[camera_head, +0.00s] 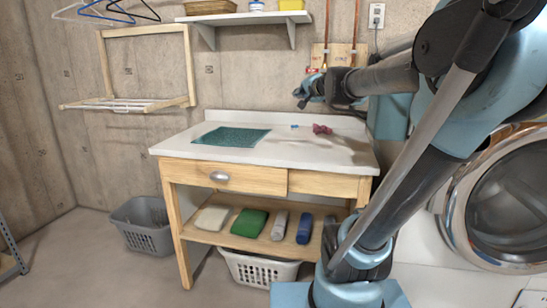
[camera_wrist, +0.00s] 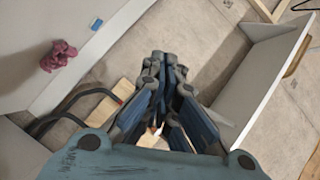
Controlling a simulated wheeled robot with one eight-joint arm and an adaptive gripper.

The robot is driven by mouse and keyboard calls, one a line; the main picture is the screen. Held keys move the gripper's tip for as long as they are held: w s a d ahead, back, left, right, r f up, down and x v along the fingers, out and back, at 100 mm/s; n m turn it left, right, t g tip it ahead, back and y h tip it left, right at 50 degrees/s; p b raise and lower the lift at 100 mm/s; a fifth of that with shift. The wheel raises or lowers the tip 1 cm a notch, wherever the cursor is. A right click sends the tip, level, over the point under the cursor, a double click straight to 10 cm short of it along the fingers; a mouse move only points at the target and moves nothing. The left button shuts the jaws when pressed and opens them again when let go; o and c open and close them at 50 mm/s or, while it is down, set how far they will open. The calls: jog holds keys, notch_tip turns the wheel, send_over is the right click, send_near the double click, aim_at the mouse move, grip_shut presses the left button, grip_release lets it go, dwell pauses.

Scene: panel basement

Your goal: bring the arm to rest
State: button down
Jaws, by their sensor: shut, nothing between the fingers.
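My gripper (camera_head: 303,92) is held in the air above the back right part of the white-topped table (camera_head: 270,153), well clear of the top. Its fingers are together and hold nothing. In the wrist view my gripper (camera_wrist: 168,80) points toward the wall. My arm reaches in from the right side of the head view, raised and bent. A crumpled pink cloth (camera_head: 322,129) lies on the table below my gripper, beside a small blue item (camera_head: 295,126). The cloth (camera_wrist: 58,56) and the blue item (camera_wrist: 96,25) also show in the wrist view.
A wall shelf (camera_head: 245,18) hangs above the table, and a wooden drying rack (camera_head: 125,103) is at left. A green mat (camera_head: 230,138) lies on the table. A front-loading washer (camera_head: 500,200) stands at right. A grey basket (camera_head: 145,222) and a white basket (camera_head: 255,268) are on the floor.

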jog(key=s+f+n+g+h, duration=0.1)
jog(key=s+f+n+g, duration=0.6)
jog(key=s+f, duration=1.2)
jog(key=s+d+f+n+g+h, duration=0.1)
jog(key=s+d+f+g+h, duration=0.1)
jog(key=s+d+f, duration=0.2)
jog(key=s+d+f+g+h, duration=0.2)
jog(key=s+d+f, duration=0.3)
jog(key=s+f, duration=0.5)
notch_tip(320, 180, down, 3)
jog(key=shift+s+r+n+g, duration=0.2)
jog(key=shift+n+g, duration=0.2)
jog(key=shift+g, duration=0.3)
jog(key=shift+a, duration=0.1)
jog(key=shift+w+f, duration=0.25)
jog(key=shift+w, duration=0.25)
jog(key=shift+s, duration=0.1)
